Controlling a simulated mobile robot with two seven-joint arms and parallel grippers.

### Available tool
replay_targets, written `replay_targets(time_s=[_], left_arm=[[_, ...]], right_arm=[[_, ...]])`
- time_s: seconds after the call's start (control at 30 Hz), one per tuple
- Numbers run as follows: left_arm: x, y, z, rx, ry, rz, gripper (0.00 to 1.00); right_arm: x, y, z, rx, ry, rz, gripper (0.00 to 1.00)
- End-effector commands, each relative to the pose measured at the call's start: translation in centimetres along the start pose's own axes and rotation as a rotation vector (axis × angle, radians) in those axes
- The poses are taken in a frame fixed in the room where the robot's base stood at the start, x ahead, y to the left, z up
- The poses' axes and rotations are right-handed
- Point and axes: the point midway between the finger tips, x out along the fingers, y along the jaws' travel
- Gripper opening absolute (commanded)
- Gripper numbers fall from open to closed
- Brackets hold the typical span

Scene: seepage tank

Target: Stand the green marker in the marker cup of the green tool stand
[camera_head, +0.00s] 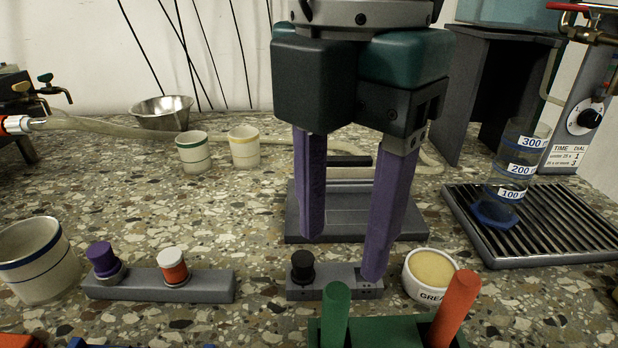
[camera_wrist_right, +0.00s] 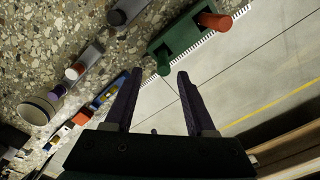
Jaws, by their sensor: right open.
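The green tool stand (camera_head: 388,331) is at the bottom edge of the head view, cut off by the frame. The green marker (camera_head: 335,314) rises from its left end, nearly upright; its lower end is hidden. A red marker (camera_head: 456,304) leans right at the stand's other end. The stand also shows in the wrist view (camera_wrist_right: 188,40), beyond the fingertips, with the red marker (camera_wrist_right: 216,21). My right gripper (camera_head: 342,258) is open and empty, fingers pointing down, behind the stand and apart from the green marker. My left gripper is out of view.
A grey block with a black knob (camera_head: 303,267) and a grease pot (camera_head: 429,274) lie just behind the stand. Another grey block (camera_head: 200,286) holds purple and white-red pieces. A striped mug (camera_head: 38,262) stands left. A drain grate (camera_head: 545,226) with a graduated cylinder (camera_head: 508,170) is right.

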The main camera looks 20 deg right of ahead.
Motion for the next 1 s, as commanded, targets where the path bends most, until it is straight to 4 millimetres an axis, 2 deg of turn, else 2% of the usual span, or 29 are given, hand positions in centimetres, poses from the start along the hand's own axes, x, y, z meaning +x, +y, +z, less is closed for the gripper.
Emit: replay_targets(time_s=[0.13, 0.27, 0.4, 0.53, 0.63, 0.77, 0.87, 1.0], left_arm=[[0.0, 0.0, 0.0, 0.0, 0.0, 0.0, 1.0], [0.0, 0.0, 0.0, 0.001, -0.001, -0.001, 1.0], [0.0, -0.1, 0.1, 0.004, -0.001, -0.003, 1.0], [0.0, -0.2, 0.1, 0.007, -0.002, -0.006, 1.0], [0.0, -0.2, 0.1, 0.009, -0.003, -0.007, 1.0], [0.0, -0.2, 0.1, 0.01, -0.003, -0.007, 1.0], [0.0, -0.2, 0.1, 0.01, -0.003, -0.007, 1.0], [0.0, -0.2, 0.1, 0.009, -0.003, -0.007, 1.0]], right_arm=[[0.2, -0.1, -0.5, 0.006, 0.012, 0.005, 0.56], [1.9, -0.1, -2.8, 0.065, 0.081, 0.047, 0.56], [4.0, -0.2, -6.6, 0.258, 0.231, 0.134, 0.56], [5.5, -0.6, -8.4, 0.562, 0.373, 0.206, 0.56], [6.7, -1.6, -8.0, 0.841, 0.438, 0.238, 0.56], [8.4, -3.8, -5.9, 1.167, 0.448, 0.261, 0.56], [9.8, -6.4, -3.9, 1.395, 0.412, 0.272, 0.56], [11.5, -10.8, -1.0, 1.665, 0.317, 0.288, 0.56]])
